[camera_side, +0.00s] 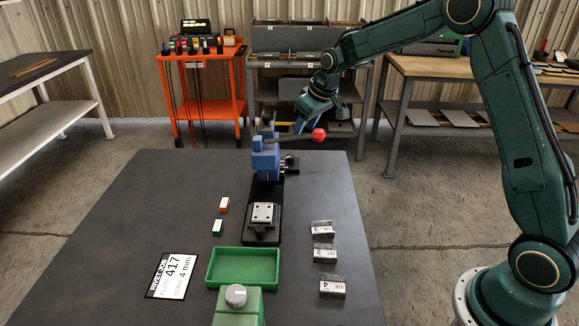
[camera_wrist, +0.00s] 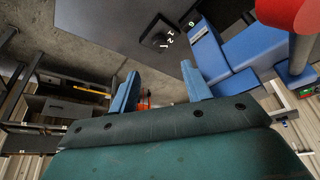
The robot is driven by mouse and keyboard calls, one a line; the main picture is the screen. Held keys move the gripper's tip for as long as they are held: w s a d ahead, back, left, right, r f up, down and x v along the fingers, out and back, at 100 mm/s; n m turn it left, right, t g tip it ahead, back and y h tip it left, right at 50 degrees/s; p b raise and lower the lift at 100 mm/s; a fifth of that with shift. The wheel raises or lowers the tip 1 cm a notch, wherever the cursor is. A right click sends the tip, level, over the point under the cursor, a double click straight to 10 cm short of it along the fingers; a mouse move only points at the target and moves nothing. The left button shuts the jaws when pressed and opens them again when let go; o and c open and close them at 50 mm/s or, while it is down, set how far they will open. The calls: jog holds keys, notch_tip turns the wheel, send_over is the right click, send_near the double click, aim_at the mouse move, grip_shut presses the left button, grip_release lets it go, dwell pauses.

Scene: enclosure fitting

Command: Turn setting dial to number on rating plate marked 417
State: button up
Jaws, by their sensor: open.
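The rating plate (camera_side: 172,276) lies flat at the table's front left; it reads 417, with "4 mm" below and smaller text I cannot read surely. A blue press (camera_side: 266,160) stands mid-table with a red-balled lever (camera_side: 318,134). In the wrist view, a dark piece with white numerals (camera_wrist: 157,38), perhaps the setting dial, sits beside the blue press body (camera_wrist: 243,50); its pointer setting is unclear. My gripper (camera_side: 299,124) is near the top of the press, behind the lever. Its two blue fingers (camera_wrist: 160,88) are apart, with nothing between them.
A green tray (camera_side: 212,268) and a green unit with a grey round knob (camera_side: 236,295) are at the front. Several numbered dark blocks (camera_side: 325,254) stand at right. The table's left is clear.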

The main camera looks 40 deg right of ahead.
aim_at(291, 156)
jog(key=shift+v, duration=1.2)
jog(key=d+n+y, duration=0.1)
jog(key=n, duration=0.2)
jog(key=w+d+n+g+y, duration=0.1)
jog(key=d+n, duration=0.1)
jog(key=n, duration=0.1)
jog(key=shift+w, duration=0.1)
jog(key=shift+f, duration=0.15)
jog(key=x, duration=1.3)
jog(key=shift+w+a+f, duration=0.15)
jog(key=shift+a+f, duration=0.05)
jog(key=c, duration=1)
